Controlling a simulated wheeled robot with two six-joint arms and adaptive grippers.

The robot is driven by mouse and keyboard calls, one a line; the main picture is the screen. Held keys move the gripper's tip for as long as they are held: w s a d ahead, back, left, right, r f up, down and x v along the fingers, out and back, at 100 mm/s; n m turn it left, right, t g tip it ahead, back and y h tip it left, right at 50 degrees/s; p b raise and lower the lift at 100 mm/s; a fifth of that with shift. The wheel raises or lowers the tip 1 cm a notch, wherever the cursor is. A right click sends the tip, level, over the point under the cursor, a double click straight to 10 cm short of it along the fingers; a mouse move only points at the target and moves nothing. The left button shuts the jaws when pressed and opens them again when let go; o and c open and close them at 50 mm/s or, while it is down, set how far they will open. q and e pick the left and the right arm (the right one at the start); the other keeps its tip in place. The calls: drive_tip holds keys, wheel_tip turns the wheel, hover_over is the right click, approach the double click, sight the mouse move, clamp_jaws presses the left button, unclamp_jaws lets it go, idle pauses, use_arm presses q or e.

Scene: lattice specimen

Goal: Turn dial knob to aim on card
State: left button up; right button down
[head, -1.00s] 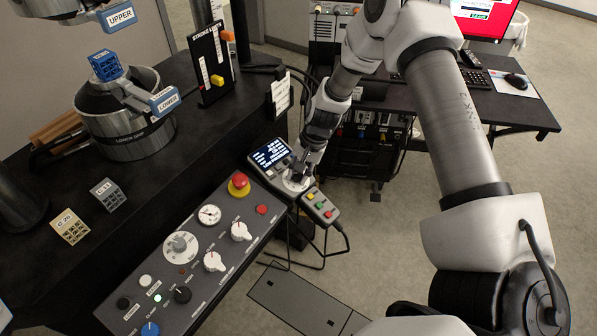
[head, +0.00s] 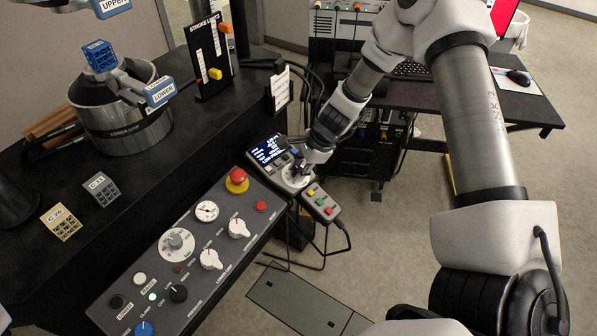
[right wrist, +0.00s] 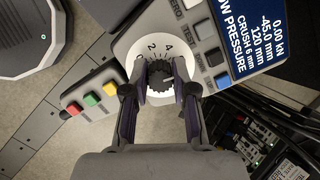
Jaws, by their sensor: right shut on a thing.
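A dark ribbed dial knob (right wrist: 160,88) sits on a white numbered dial (right wrist: 148,50) in the right wrist view. The figures 2 and 4 show on the dial; the knob's pointer cannot be made out. My right gripper (right wrist: 160,92) is shut on the knob, one finger on each side. A white card (head: 281,88) with small print stands behind the display, too small to read. My left gripper is not in view.
A button box (head: 321,204) lies just right of the dial. The sloped control panel (head: 190,225) with knobs and a red stop button (head: 237,180) is to the left. The display (right wrist: 250,30) reads 0.00 kN, -45.0 mm, 120 mm, CRUSH 6 mm, LOW PRESSURE.

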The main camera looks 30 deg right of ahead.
drive_tip(key=shift+s+f+m+b, duration=0.15)
drive_tip(key=shift+m+b, duration=0.4)
drive_tip(key=shift+m, duration=0.55)
drive_tip(key=c, duration=0.9)
unclamp_jaws()
drive_tip(key=shift+d, duration=0.1)
drive_tip(key=shift+c, duration=0.2)
drive_tip(key=shift+r, duration=4.95)
